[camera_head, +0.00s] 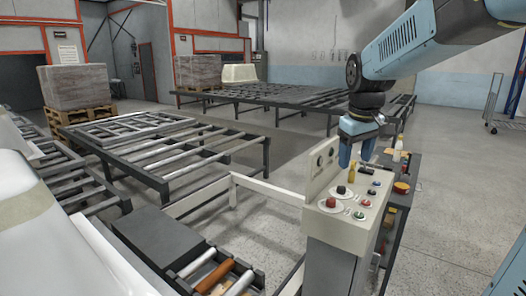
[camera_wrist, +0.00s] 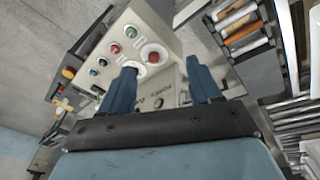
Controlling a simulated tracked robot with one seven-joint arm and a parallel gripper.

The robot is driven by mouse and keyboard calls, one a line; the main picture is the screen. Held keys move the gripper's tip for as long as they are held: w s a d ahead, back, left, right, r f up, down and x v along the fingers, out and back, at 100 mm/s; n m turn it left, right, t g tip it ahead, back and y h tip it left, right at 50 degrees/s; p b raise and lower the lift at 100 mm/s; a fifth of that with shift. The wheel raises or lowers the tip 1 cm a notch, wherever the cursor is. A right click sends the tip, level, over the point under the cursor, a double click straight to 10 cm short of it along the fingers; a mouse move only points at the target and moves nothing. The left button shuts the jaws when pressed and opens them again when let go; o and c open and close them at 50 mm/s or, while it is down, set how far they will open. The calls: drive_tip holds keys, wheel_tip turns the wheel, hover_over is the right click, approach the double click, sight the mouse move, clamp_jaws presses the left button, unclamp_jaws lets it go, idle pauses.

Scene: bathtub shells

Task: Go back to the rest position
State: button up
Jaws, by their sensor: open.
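My gripper (camera_head: 357,153) hangs from my blue arm just above and behind the top of the control panel (camera_head: 346,228) at the right. In the wrist view the two blue fingers (camera_wrist: 164,86) stand well apart with nothing between them, so it is open. The same panel (camera_wrist: 112,37) lies beyond the fingertips, with a large red button (camera_wrist: 154,54) close to the left finger. In the head view the panel carries a red mushroom button (camera_head: 340,191) and several smaller coloured buttons. I cannot tell whether a finger touches the panel.
A cart (camera_head: 401,208) with bottles and small items stands right behind the panel. Roller conveyors (camera_head: 165,150) fill the left and middle. White tub shells (camera_head: 40,235) stand at the left edge. Wrapped pallets (camera_head: 75,86) are at the back. Open floor (camera_head: 460,175) lies at the right.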

drive_tip(key=s+f+m+t, duration=0.2)
drive_tip(key=s+m, duration=0.2)
drive_tip(key=s, duration=1.5)
drive_tip(key=shift+d+t+y, duration=0.15)
drive_tip(key=shift+t+y, duration=0.15)
drive_tip(key=shift+t, duration=0.1)
drive_tip(key=shift+s, duration=0.1)
drive_tip(key=shift+c, duration=0.3)
